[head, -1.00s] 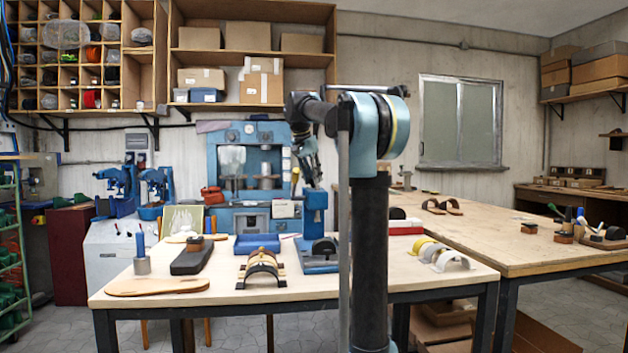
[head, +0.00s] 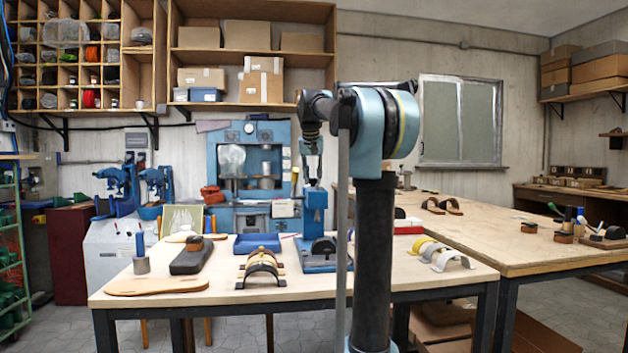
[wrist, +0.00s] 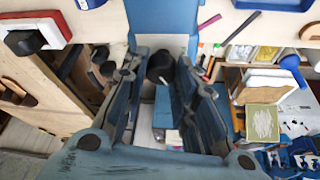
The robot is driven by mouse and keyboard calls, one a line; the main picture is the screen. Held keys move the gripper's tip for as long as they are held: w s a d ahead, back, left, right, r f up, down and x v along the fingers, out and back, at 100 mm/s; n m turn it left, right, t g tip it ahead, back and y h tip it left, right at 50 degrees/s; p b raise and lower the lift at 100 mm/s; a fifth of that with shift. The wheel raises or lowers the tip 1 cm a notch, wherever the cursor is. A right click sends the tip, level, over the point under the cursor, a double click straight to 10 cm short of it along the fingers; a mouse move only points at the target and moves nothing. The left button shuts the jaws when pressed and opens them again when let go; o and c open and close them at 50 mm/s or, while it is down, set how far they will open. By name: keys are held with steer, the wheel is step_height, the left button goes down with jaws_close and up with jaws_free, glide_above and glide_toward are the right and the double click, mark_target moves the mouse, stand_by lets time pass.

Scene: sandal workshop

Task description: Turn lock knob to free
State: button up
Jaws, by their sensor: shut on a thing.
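A blue bench fixture (head: 314,215) with an upright post and a black part low on its front stands at the back of the light table. My gripper (head: 313,182) points down at the top of its post. In the wrist view, a round black knob (wrist: 160,67) sits between the fingertips of my gripper (wrist: 160,75), and the jaws are shut on it. Blue metal of the fixture shows beyond the knob. The knob is too small to make out in the head view, and its lock setting cannot be read.
The light table (head: 340,288) also holds a blue tray (head: 257,243), a black-topped sole form (head: 191,255), curved strap pieces (head: 262,268) and yellow and white arches (head: 430,250). A blue press (head: 250,170) stands behind. A larger wooden table (head: 500,240) is at right.

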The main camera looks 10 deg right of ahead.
steer(key=n+y, duration=0.1)
steer(key=n, duration=0.2)
steer(key=n+y, duration=0.1)
steer(key=n, duration=0.2)
steer(key=shift+s+d, duration=0.1)
steer(key=shift+d, duration=0.1)
steer(key=n+y, duration=0.1)
steer(key=n, duration=0.2)
steer(key=n+g+y, duration=0.1)
steer(key=n, duration=0.2)
steer(key=shift+d, duration=0.1)
stand_by(0.4)
steer(key=o, duration=1)
steer(key=shift+o, duration=0.2)
steer(key=v, duration=1.1)
steer(key=shift+d+r, duration=0.4)
